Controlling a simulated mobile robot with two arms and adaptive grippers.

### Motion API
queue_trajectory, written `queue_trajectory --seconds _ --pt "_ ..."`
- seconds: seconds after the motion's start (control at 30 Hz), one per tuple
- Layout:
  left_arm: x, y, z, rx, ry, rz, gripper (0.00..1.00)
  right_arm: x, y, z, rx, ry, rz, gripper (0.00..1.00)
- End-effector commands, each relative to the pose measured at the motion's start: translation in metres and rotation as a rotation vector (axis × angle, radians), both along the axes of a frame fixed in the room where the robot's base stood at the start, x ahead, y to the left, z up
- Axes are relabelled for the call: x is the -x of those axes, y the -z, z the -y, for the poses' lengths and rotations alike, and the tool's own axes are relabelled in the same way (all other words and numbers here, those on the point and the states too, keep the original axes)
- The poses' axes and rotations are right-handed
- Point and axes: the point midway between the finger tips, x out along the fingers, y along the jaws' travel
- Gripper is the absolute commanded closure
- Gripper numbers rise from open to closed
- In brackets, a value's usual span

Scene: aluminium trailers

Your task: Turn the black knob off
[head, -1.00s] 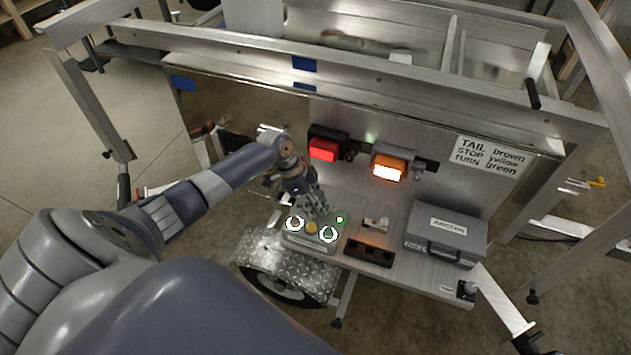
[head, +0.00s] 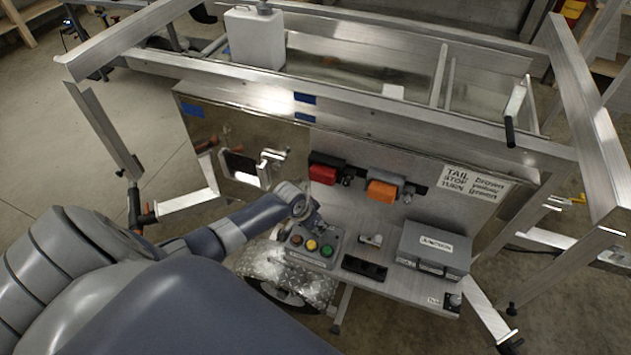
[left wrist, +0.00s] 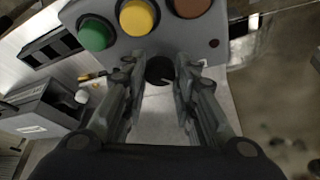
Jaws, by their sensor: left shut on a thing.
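The black knob (left wrist: 160,70) is on the side of a grey control box (head: 300,254); its pale pointer line shows in the left wrist view. My left gripper (left wrist: 160,77) is shut on the knob, with one finger on each side of it. In the head view the left gripper (head: 315,220) is at the far side of the box and hides the knob. On the box are a brown button (head: 297,239), a yellow button (head: 311,244) and a green button (head: 327,250), all without lit rings. My right gripper is not in view.
The red lamp (head: 322,174) and orange lamp (head: 381,191) on the metal panel look unlit. A grey case (head: 435,247) and a black switch block (head: 364,267) stand right of the box. A white canister (head: 255,40) stands at the back.

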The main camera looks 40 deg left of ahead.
Motion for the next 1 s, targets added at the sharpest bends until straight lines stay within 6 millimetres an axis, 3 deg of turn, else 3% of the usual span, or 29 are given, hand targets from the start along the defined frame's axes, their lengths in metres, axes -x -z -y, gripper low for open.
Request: queue_trajectory --seconds 0.67,0.7,0.8,1.0 --pt "-0.0006 0.0000 0.0012 0.001 -0.068 0.002 0.98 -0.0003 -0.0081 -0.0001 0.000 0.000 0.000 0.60" --pt "-0.0007 -0.0002 0.0012 0.001 -0.068 0.002 0.72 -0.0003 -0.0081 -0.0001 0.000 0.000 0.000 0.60" --pt "-0.0006 -0.0001 0.0011 0.001 -0.067 0.002 0.53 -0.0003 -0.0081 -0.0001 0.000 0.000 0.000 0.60" --pt "-0.0004 0.0000 0.0009 0.001 -0.067 0.001 0.53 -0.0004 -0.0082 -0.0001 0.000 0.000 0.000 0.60"
